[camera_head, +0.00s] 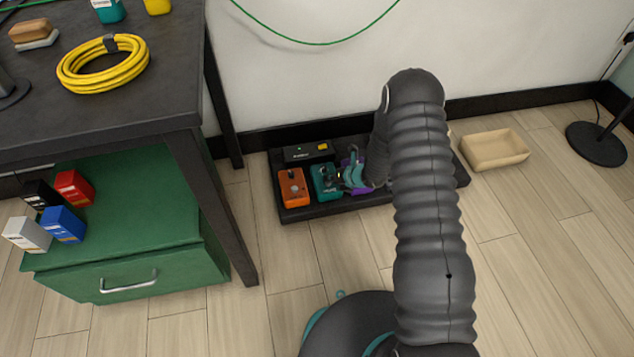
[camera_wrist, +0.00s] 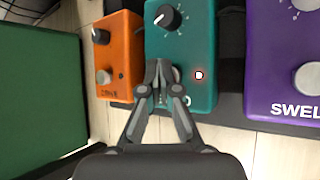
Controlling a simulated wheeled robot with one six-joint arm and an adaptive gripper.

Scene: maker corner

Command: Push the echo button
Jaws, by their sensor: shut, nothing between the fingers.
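The teal pedal also shows in the head view (camera_head: 322,184). My gripper (camera_wrist: 160,68) is shut and empty, its fingertips over the pedal's lower middle. They cover the spot where a button would be, so I cannot tell whether they touch it. In the head view my gripper (camera_head: 354,166) is beside the teal pedal, partly hidden by my arm.
An orange pedal (camera_wrist: 122,50) is left of the teal one and a purple pedal (camera_wrist: 285,70) marked "SWEL" is right. They stand on a dark board (camera_head: 330,208) by the wall. A green cabinet (camera_head: 185,215) and dark table (camera_head: 150,110) are left; a tan tray (camera_head: 494,150) is right.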

